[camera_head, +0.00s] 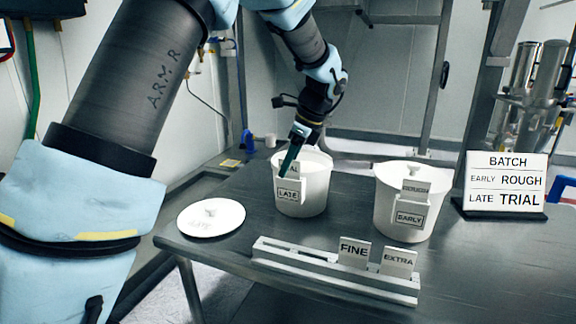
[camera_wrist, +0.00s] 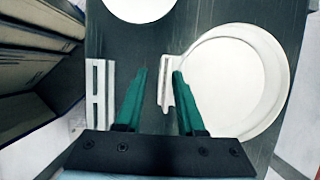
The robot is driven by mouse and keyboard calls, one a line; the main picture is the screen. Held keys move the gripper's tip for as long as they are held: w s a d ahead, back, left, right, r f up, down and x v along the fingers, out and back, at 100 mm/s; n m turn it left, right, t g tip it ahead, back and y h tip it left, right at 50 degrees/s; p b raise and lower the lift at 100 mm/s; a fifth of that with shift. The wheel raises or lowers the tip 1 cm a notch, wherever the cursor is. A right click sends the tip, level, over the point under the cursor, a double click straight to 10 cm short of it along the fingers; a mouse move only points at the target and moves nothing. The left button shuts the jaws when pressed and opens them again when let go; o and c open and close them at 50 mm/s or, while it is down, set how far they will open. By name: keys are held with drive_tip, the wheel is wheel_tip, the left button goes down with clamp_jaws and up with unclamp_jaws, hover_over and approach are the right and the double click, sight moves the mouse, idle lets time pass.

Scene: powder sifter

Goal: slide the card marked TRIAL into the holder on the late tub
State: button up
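The late tub (camera_head: 316,190) is white and open, with a LATE label (camera_head: 288,194) on its front. A white card (camera_head: 294,170) ending in "AL" stands upright above that label, apparently in the holder; my gripper covers the rest of its word. My gripper (camera_head: 287,166) is over the front of this tub. In the wrist view, its green fingers (camera_wrist: 159,75) are spread apart. The holder and card (camera_wrist: 165,92) show edge-on between them, close to the right finger, beside the tub rim (camera_wrist: 281,75). I cannot tell how deep the card sits.
The lidded early tub (camera_head: 385,205) stands to the right with a card above its label. A rack (camera_head: 330,274) in front holds FINE and EXTRA cards. A loose lid (camera_head: 211,217) lies left. A sign (camera_head: 506,182) reads EARLY ROUGH, LATE TRIAL.

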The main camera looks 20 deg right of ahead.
drive_tip(key=b+v, duration=0.2)
drive_tip(key=v, duration=0.9)
drive_tip(key=w+a+f+n+g+h, duration=0.1)
drive_tip(key=a+f+n, duration=0.45)
drive_tip(key=a, duration=0.55)
drive_tip(key=w+a+f+n+g+h, duration=0.1)
drive_tip(key=a+f+n, duration=0.5)
drive_tip(key=a, duration=0.5)
drive_tip(key=s+a+f+n, duration=0.3)
drive_tip(key=s+a+n, duration=0.1)
drive_tip(key=a+n, duration=0.3)
drive_tip(key=s+a+f+n+h, duration=0.1)
drive_tip(key=s+a+f+n, duration=0.2)
drive_tip(key=s+a+n, duration=0.2)
drive_tip(key=shift+s+a+f+n+t, duration=0.15)
drive_tip(key=shift+s+a+n+t, duration=0.2)
drive_tip(key=shift+a+n, duration=0.75)
